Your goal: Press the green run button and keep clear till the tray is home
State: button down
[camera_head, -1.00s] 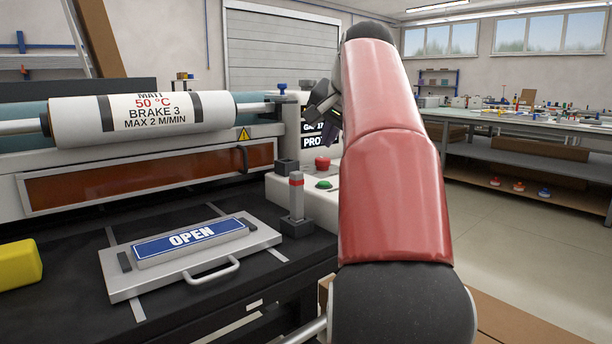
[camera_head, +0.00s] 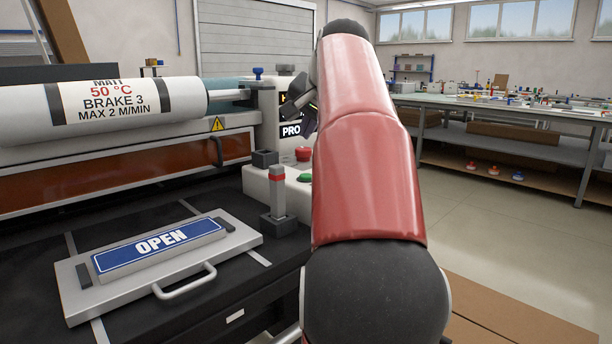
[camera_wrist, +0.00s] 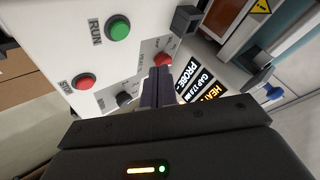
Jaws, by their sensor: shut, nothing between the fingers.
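The green run button (camera_head: 305,178) sits on a pale control box, partly hidden by my arm. It also shows in the wrist view (camera_wrist: 118,28) beside the word RUN, with a red stop button (camera_wrist: 84,82) below it. My gripper (camera_wrist: 157,75) is shut and empty, its fingertips in front of the panel, to the right of and below the green button in the picture. In the head view my gripper (camera_head: 299,102) is partly hidden behind my arm, above the box. The grey tray (camera_head: 140,284) with a handle lies on the black bed and carries a blue OPEN sign (camera_head: 160,245).
A red knob (camera_head: 303,153) stands behind the green button. A post with a red band (camera_head: 278,195) stands between tray and box. A large roller (camera_head: 105,106) lies behind the bed. A workbench (camera_head: 500,105) is at the right, with open floor before it.

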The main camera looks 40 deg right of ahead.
aim_at(307, 177)
jog(key=shift+f+b, duration=2.05)
jog(key=shift+f, duration=1.05)
jog(key=shift+f, duration=0.15)
jog(key=shift+f, duration=0.25)
